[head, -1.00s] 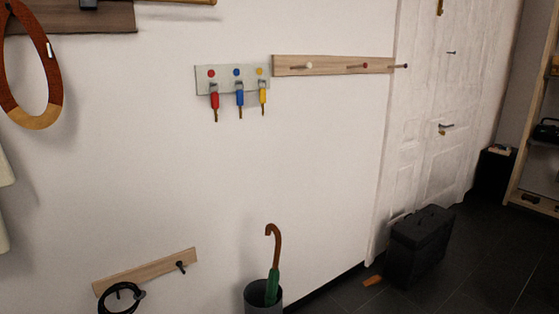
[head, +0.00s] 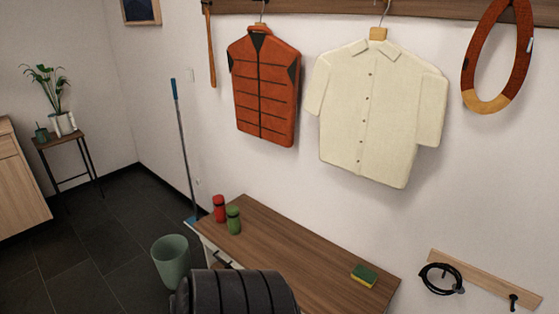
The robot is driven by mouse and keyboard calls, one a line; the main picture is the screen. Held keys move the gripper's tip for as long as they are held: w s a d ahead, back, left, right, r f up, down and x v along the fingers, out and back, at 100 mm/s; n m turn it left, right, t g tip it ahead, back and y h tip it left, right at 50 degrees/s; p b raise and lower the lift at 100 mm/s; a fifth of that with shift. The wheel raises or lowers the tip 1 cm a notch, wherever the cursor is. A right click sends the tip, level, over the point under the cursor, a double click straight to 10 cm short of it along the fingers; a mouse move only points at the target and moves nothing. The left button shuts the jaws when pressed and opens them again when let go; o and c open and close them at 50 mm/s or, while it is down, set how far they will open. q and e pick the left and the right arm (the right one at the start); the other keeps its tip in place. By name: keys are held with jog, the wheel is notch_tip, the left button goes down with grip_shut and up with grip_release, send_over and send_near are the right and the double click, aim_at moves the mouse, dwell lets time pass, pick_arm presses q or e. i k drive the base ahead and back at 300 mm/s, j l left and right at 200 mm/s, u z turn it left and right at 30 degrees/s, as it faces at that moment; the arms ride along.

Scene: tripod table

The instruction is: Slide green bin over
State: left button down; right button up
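The green bin (head: 171,263) stands upright on the dark tiled floor in the lower left-middle of the head view. It is a round, open-topped bucket, close to the left end of the wooden bench. Its lower right edge is partly hidden by a dark ribbed shape at the bottom of the view. Neither of my grippers shows in the head view.
The bench (head: 300,250) carries a red bottle (head: 219,209), a green bottle (head: 233,220) and a sponge (head: 364,275). A broom (head: 184,140) leans on the wall behind the bin. A plant table (head: 63,140) stands far left. Floor left of the bin is clear.

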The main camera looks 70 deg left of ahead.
aim_at(170, 254)
jog(key=u, duration=3.35)
jog(key=i+j+z, duration=0.15)
jog(key=z, duration=0.3)
jog(key=i+j+z, duration=0.15)
jog(key=z, duration=0.35)
jog(key=i+j+z, duration=0.15)
jog(key=j, duration=0.3)
jog(key=i+j+z, duration=0.1)
jog(key=j, duration=0.35)
jog(key=i+j+z, duration=0.15)
jog(key=j, duration=0.3)
jog(key=i+j+z, duration=0.1)
jog(key=j, duration=0.4)
jog(key=i+j+z, duration=0.15)
jog(key=j, duration=0.3)
jog(key=k, duration=0.05)
